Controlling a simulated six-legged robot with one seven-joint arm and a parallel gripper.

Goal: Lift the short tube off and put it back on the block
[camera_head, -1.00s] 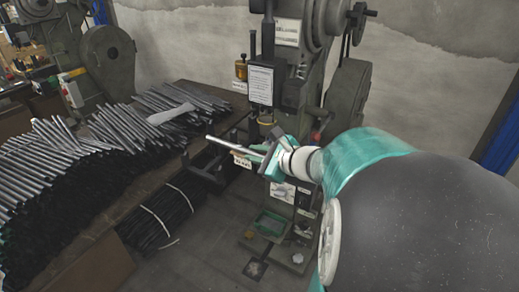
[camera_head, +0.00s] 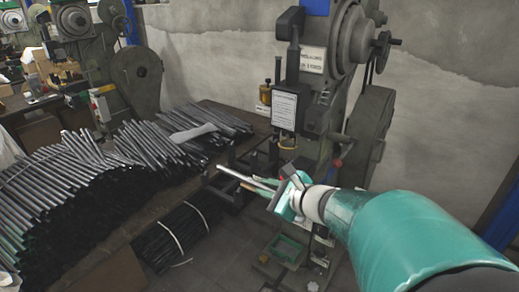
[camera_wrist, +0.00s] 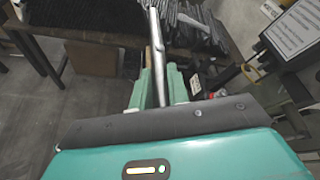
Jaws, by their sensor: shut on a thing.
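The short tube (camera_head: 236,175) is a thin silver-grey rod that sticks out to the left from my gripper (camera_head: 272,187). In the wrist view the tube (camera_wrist: 156,40) runs up and away between the green fingers of my gripper (camera_wrist: 158,80), which are shut on it. In the head view the tube's far end overlaps the dark fixture (camera_head: 218,187) in front of the press. I cannot tell whether it touches it. I cannot clearly pick out the block; the dark fixture may include it.
A green-grey press (camera_head: 345,130) with a white notice (camera_head: 284,110) stands just behind my gripper. A table at left carries large stacks of dark tubes (camera_head: 65,185). A bundle of rods (camera_head: 172,236) lies below the table. A green tray (camera_head: 287,250) sits low by the press.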

